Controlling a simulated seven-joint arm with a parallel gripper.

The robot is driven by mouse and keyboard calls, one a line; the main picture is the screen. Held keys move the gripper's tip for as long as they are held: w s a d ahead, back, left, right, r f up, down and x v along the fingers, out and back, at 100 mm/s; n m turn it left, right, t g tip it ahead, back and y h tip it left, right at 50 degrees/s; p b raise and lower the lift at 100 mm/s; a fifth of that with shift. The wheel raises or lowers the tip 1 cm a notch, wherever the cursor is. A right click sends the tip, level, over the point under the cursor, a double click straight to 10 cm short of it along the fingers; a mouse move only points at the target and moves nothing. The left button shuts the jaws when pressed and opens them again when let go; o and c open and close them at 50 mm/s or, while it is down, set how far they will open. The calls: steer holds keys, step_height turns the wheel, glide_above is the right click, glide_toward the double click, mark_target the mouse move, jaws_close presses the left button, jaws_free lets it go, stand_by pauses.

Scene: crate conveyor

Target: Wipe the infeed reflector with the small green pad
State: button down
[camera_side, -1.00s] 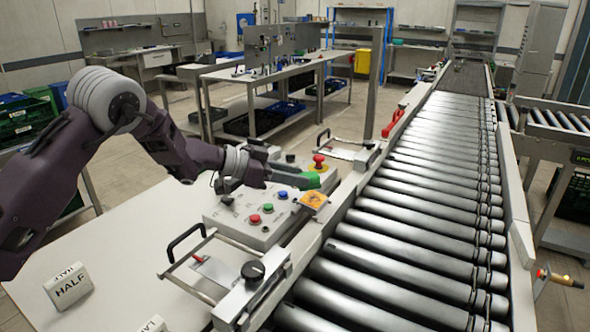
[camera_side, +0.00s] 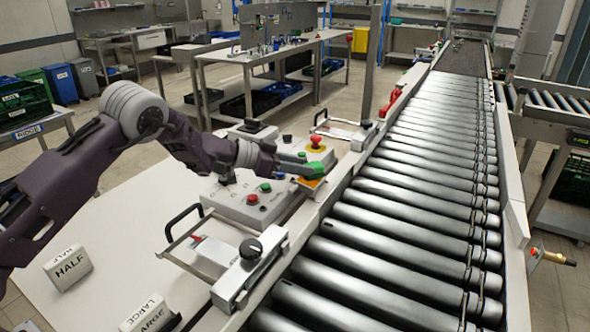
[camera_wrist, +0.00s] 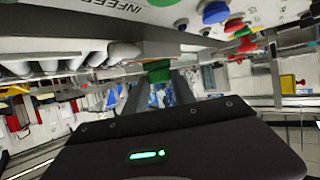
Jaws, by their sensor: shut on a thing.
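My gripper (camera_side: 300,165) is shut on the small green pad (camera_side: 318,169). It reaches over the control box from the left. The pad also shows between the fingers in the wrist view (camera_wrist: 158,71). The infeed reflector (camera_side: 312,182) is an orange plate at the box's right edge, beside the conveyor rail. The pad is at the reflector's upper part and looks close against it. I cannot tell for sure whether they touch. The pad and fingers hide part of the reflector.
The control box (camera_side: 235,205) carries several coloured buttons and a red mushroom button (camera_side: 316,141). A black-handled clamp frame (camera_side: 190,236) stands in front. The roller conveyor (camera_side: 400,215) runs along the right. Blocks marked HALF (camera_side: 68,267) and LARGE (camera_side: 147,314) lie on the white table.

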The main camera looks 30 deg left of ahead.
mark_target(292, 187)
steer(key=shift+w+f, duration=0.1)
steer(key=shift+w, duration=1)
steer(key=shift+s, duration=3.3)
step_height(292, 187, up, 8)
steer(key=shift+w+a, duration=0.1)
steer(key=shift+a, duration=0.05)
